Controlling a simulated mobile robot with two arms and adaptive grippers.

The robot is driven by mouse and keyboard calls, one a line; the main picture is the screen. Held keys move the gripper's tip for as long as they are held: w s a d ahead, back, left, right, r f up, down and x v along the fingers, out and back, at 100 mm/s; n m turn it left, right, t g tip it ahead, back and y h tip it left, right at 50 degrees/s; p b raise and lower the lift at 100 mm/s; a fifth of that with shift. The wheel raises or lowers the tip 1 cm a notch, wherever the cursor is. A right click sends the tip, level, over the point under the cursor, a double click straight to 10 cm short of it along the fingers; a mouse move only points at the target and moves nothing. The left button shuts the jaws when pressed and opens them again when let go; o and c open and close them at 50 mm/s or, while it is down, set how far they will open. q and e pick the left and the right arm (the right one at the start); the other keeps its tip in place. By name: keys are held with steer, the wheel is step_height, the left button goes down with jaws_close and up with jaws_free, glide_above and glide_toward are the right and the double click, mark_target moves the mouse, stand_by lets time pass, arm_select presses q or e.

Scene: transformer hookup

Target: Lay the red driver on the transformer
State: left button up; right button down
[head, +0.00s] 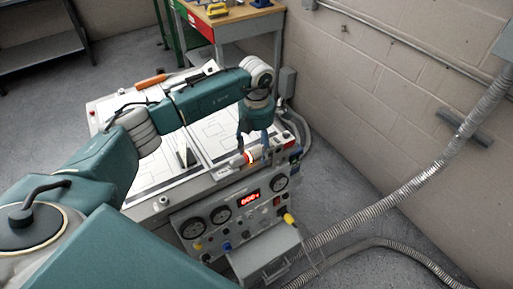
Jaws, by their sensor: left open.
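The transformer (176,229) is a pale box with a front panel of dials and a lit red display, and white sheets on its top. My left gripper (254,149) points down over the right front part of the top, its fingers apart. A small red and white piece (249,158) shows between or just behind the fingertips; I cannot tell whether it is the red driver or whether the fingers touch it. An orange-red handle (150,81) lies at the back left of the top. My right gripper is out of view.
A small dark upright piece (187,156) stands on the sheets left of my gripper. A workbench (236,17) with a yellow tool (217,10) is behind. A metal conduit (440,160) hangs at the right. A grey shelf (40,48) stands at the far left.

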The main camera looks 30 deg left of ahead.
arm_select(q)
steer(key=shift+r+p, duration=0.45)
steer(key=shift+r, duration=0.1)
step_height(320, 180, up, 12)
steer(key=b, duration=0.3)
steer(key=shift+f, duration=0.2)
